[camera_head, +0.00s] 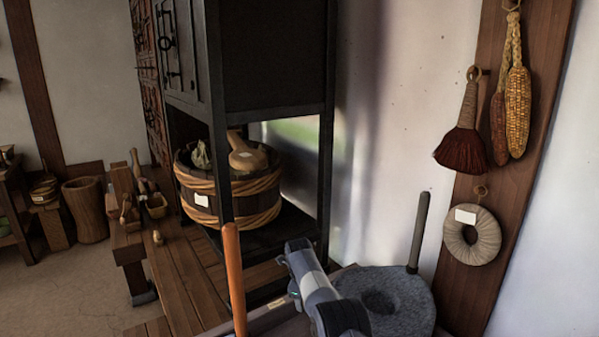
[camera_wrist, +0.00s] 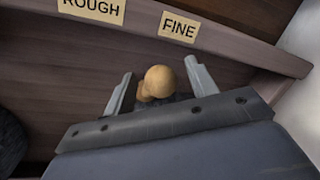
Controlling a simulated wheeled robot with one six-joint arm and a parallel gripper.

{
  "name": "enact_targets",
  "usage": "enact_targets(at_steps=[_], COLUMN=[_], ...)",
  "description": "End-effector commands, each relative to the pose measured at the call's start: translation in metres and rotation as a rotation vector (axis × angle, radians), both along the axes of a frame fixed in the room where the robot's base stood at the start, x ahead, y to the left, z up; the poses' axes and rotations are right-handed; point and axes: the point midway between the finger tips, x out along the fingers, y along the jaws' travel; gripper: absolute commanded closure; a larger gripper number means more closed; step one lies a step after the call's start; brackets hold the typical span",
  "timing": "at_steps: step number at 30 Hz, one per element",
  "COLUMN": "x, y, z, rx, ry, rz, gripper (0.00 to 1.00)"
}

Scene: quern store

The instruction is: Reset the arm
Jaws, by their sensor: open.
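My gripper (camera_wrist: 159,69) shows in the wrist view with its two grey fingers spread apart. A round tan wooden knob (camera_wrist: 160,80) shows between the fingers, with a gap on each side. Its lower part is hidden behind the gripper body, and I cannot tell how far it is from the fingers in depth. In the head view my arm (camera_head: 318,288) reaches up from the bottom edge, left of a grey round stone (camera_head: 408,299). The fingers cannot be made out there.
An upright orange-brown pole (camera_head: 233,285) stands left of my arm. A dark upright handle (camera_head: 419,230) rises from the stone. A black frame holds a wooden tub (camera_head: 235,191). In the wrist view, a wooden ledge (camera_wrist: 235,42) carries labels ROUGH (camera_wrist: 92,9) and FINE (camera_wrist: 179,27).

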Motion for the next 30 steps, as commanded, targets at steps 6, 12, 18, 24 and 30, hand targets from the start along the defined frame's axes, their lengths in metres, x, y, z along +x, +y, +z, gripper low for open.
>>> enact_targets(at_steps=[6,12,18,24,30], x=[-0.003,-0.004,-0.005,-0.005,-0.001], y=[0.004,0.006,0.006,0.006,0.004], z=[-0.005,-0.006,-0.007,-0.006,0.002], rx=[0.000,0.001,0.001,0.000,0.001], ry=[-0.001,0.000,0.000,0.000,-0.017], rz=[0.117,0.191,0.207,0.207,0.213], gripper=[0.46,0.46,0.46,0.46,0.46])
